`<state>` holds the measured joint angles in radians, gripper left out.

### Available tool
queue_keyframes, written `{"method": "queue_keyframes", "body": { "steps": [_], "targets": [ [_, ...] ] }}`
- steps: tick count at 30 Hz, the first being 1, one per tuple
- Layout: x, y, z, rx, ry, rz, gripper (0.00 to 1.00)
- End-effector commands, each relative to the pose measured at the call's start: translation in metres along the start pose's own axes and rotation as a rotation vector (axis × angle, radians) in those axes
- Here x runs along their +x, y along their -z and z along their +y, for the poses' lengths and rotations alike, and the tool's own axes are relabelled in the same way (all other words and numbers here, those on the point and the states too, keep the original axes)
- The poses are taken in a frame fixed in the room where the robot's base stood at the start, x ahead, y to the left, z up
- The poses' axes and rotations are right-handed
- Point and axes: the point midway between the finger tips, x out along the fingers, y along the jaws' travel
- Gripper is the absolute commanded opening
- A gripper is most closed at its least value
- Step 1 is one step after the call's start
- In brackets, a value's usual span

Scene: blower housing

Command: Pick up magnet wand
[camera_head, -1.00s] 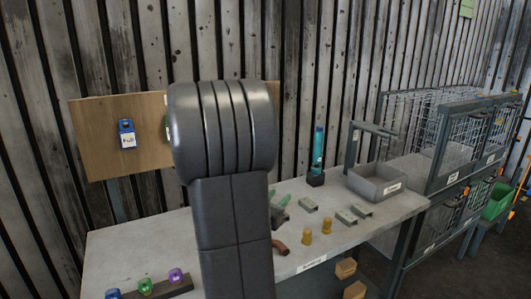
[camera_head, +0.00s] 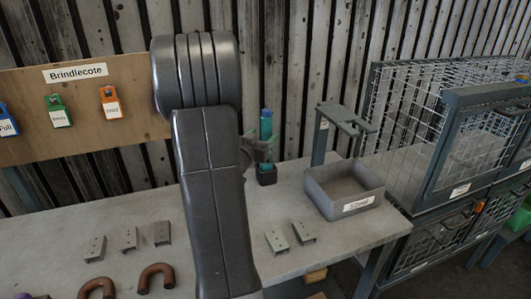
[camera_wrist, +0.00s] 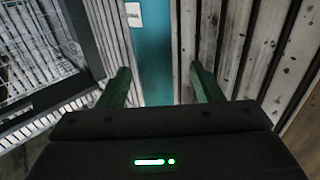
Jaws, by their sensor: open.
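The magnet wand appears to be the teal upright cylinder (camera_head: 266,122) in a small black holder (camera_head: 267,176) at the back of the table. My gripper (camera_head: 267,148) is at the wand, partly hidden behind my own arm.
A grey tray (camera_head: 325,204) and a clamp-like stand (camera_head: 322,140) are right of the wand. Wire cages (camera_head: 440,130) stand farther right. Small metal brackets (camera_head: 303,232) and brown horseshoe shapes (camera_head: 155,272) lie on the table (camera_head: 215,285). A wooden board (camera_head: 75,140) holds coloured tags.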

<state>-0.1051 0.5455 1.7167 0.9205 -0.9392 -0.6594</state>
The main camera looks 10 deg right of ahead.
Motion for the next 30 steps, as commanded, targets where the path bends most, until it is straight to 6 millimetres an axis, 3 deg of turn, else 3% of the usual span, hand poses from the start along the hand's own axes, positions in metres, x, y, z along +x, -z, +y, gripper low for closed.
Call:
{"method": "queue_keyframes", "body": {
  "steps": [7,16,25,30],
  "targets": [
    [0.035,0.006,0.003,-0.001,-0.001,-0.001,0.60],
    [0.040,0.005,0.003,-0.001,0.000,0.000,0.60],
    [0.040,0.005,0.003,-0.001,0.000,0.000,0.01],
    [0.040,0.006,0.003,0.000,0.000,0.001,0.00]
  ]
}}
